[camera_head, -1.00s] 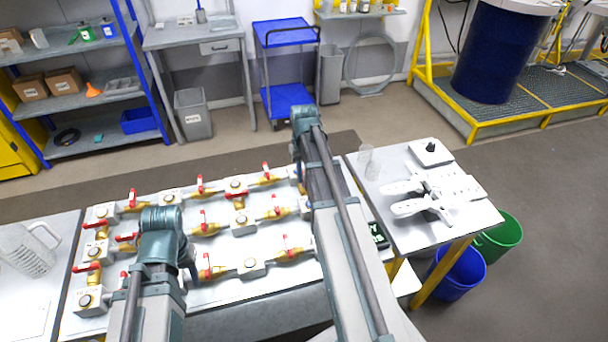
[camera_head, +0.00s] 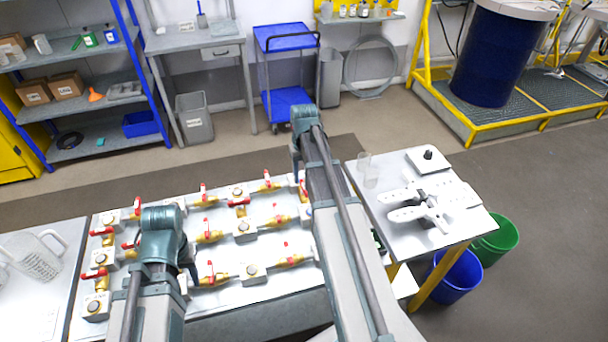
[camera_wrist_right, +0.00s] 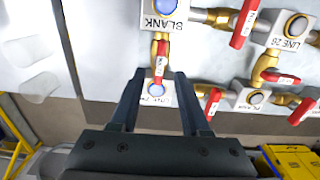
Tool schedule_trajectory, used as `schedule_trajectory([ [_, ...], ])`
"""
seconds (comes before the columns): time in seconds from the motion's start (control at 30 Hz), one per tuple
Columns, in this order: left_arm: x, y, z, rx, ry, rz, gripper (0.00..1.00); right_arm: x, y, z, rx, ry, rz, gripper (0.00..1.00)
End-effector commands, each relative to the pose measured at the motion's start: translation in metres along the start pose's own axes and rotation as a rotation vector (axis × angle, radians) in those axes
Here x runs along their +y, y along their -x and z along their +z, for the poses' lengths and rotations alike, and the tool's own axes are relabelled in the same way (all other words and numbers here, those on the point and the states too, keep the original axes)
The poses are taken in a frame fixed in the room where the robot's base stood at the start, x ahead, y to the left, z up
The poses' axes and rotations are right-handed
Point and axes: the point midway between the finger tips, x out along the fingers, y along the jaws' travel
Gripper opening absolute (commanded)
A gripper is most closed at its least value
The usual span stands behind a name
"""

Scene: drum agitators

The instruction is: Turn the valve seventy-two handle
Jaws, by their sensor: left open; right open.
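The valve panel (camera_head: 235,300) is a pale bench top with brass valves, red lever handles and labelled square blocks. In the right wrist view, a red handle with a small white tag (camera_wrist_right: 160,66) stands on a brass valve between the BLANK block and a block lower down. My right gripper (camera_wrist_right: 160,74) is open, with its fingers either side of that handle's lower part in the picture; contact cannot be told. The tag is too small to read, so I cannot tell which handle is seventy-two. My left gripper (camera_head: 188,265) is over the panel's left part, mostly hidden behind its arm.
Other red handles surround both grippers, including one by the LINE 26 block (camera_wrist_right: 289,28). A side table (camera_head: 395,235) with clear cups and white parts stands right. A clear jug (camera_head: 38,258) stands left. Blue (camera_head: 458,277) and green (camera_head: 497,240) buckets are on the floor.

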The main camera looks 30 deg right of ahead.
Motion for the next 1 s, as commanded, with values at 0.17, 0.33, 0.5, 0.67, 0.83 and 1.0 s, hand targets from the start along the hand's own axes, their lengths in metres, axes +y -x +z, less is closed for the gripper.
schedule_trajectory([
  [0.17,-0.003,0.035,0.002,0.0,0.005,0.001,0.46,0.0,0.036,0.0,0.0,0.0,0.0,0.46],
  [0.33,-0.006,0.061,0.004,0.0,0.011,0.002,0.46,0.0,0.061,0.0,0.0,0.0,0.0,0.46],
  [0.5,-0.008,0.084,0.005,-0.001,0.014,0.003,0.46,0.0,0.085,0.0,0.0,0.001,0.0,0.46],
  [0.67,-0.009,0.096,0.006,-0.001,0.012,0.003,0.46,0.0,0.096,0.0,0.0,0.001,0.0,0.46],
  [0.83,-0.009,0.097,0.006,-0.002,0.011,0.003,0.46,0.0,0.097,0.0,0.0,0.001,0.0,0.46],
  [1.0,-0.009,0.096,0.006,-0.002,0.011,0.003,0.46,0.0,0.096,0.0,0.0,0.001,0.0,0.46],
])
